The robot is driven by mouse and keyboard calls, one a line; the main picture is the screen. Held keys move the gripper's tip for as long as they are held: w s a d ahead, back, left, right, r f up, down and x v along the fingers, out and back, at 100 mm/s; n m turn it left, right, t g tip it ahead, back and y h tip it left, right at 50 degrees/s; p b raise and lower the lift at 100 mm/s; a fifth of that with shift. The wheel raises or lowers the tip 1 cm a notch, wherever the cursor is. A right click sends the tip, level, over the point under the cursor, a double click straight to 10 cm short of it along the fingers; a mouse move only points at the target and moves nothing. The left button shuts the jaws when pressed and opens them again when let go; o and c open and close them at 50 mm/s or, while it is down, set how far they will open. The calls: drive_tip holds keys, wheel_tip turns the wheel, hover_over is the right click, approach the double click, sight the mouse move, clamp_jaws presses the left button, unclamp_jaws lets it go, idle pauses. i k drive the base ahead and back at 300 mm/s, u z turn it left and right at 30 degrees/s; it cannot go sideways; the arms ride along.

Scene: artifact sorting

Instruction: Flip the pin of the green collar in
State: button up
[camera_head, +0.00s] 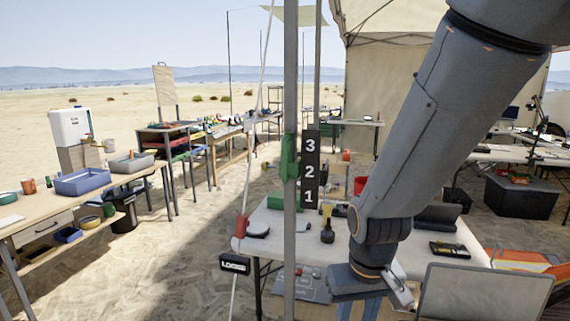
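The green collar (289,158) sits around the grey upright pole (290,80) near the middle of the view, beside a black board (311,170) with the numbers 3, 2 and 1. The collar is level with the upper part of the board, around the 3. Its pin is too small to tell apart. My gripper (372,296) hangs low at the end of my arm, to the right of and below the collar and apart from it. Its fingertips are not clearly seen, so I cannot tell its opening.
A pale rope with a red piece (241,225) and a black LOOSE tag (235,264) runs left of the pole. A white table (300,240) with tools stands behind. A long workbench (105,186) with trays is at left. Open sand lies between them.

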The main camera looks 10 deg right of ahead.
sight(265, 165)
drive_tip(key=k, duration=0.65)
drive_tip(key=u, duration=0.85)
drive_tip(key=i, duration=0.9)
drive_tip(key=u, duration=0.65)
drive_tip(key=i, duration=0.65)
drive_tip(key=z, duration=0.55)
drive_tip(key=i, duration=0.75)
drive_tip(key=z, duration=0.6)
